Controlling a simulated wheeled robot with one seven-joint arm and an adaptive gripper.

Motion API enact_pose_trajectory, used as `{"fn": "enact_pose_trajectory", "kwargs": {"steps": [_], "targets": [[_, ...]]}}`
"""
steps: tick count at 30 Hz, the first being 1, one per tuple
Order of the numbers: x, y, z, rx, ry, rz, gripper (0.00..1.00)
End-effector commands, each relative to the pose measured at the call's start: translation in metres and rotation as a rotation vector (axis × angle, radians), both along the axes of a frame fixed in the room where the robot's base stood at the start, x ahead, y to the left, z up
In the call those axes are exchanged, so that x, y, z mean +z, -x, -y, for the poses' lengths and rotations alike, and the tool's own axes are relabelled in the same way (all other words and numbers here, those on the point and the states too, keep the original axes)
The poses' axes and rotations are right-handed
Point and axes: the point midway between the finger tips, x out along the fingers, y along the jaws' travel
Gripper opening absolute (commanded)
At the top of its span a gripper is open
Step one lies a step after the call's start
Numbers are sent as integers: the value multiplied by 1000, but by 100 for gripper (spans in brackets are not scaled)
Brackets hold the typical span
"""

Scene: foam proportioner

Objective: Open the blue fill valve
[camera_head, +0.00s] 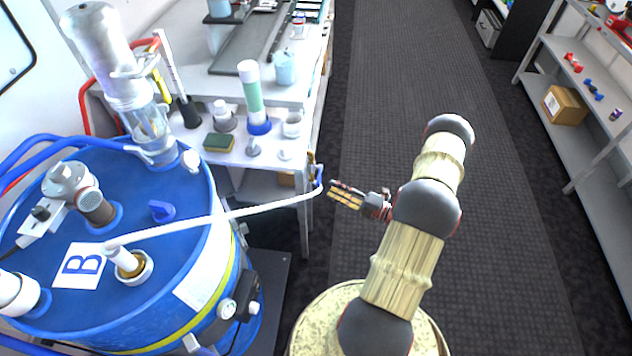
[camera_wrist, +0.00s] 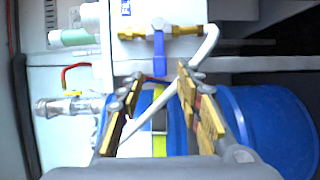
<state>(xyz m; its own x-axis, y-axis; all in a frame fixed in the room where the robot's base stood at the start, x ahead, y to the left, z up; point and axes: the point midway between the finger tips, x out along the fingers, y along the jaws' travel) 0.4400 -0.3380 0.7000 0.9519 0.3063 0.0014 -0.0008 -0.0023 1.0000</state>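The fill valve is a brass body (camera_wrist: 187,30) with a blue lever (camera_wrist: 159,52), on the bench side in the wrist view. The lever lies crosswise to the brass body, its end toward my gripper. In the head view the blue lever (camera_head: 319,176) shows small at the bench's front edge, with a white hose (camera_head: 255,209) running to it from the blue tank. My gripper (camera_head: 346,194) is just right of the valve. In the wrist view my gripper (camera_wrist: 160,76) is open and empty, its fingers on both sides of the lever's end. I cannot tell if they touch it.
The blue tank (camera_head: 185,240) stands at the left, with another small blue handle (camera_head: 161,211) on top. The white bench (camera_head: 270,160) holds bottles and a sponge (camera_head: 218,142). Shelves (camera_head: 560,110) stand far right. The dark aisle floor (camera_head: 400,90) between is clear.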

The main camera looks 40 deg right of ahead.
Motion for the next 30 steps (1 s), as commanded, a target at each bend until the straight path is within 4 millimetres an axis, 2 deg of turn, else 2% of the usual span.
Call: {"fn": "enact_pose_trajectory", "kwargs": {"steps": [15,26,30], "targets": [[-1,-64,-22,4,2,0,35],[0,-71,-24,2,3,-1,35],[0,-71,-24,2,3,-1,29]]}}
